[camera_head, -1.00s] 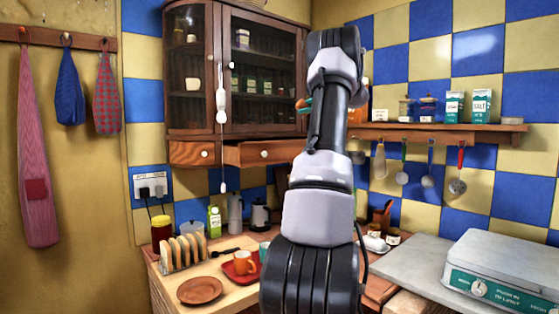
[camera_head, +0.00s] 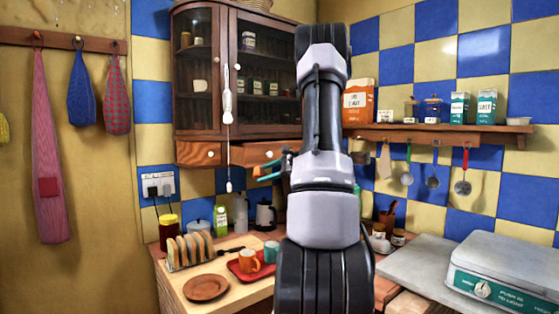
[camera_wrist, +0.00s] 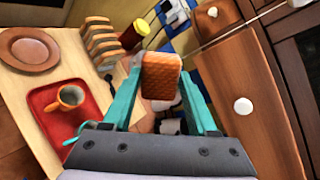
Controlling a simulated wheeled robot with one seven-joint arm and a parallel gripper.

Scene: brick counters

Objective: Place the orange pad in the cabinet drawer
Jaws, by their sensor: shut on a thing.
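The orange pad (camera_wrist: 161,85) is a textured block between the teal fingers of my gripper (camera_wrist: 161,76) in the wrist view. The drawer's inside is hidden.
The left drawer (camera_head: 190,153) looks shut. A pull cord (camera_head: 228,140) hangs before the cabinet. Below are a toast rack (camera_head: 190,250), a red tray (camera_head: 238,274) with an orange mug (camera_head: 249,260), a brown plate (camera_head: 206,288) and a kettle (camera_head: 265,215).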

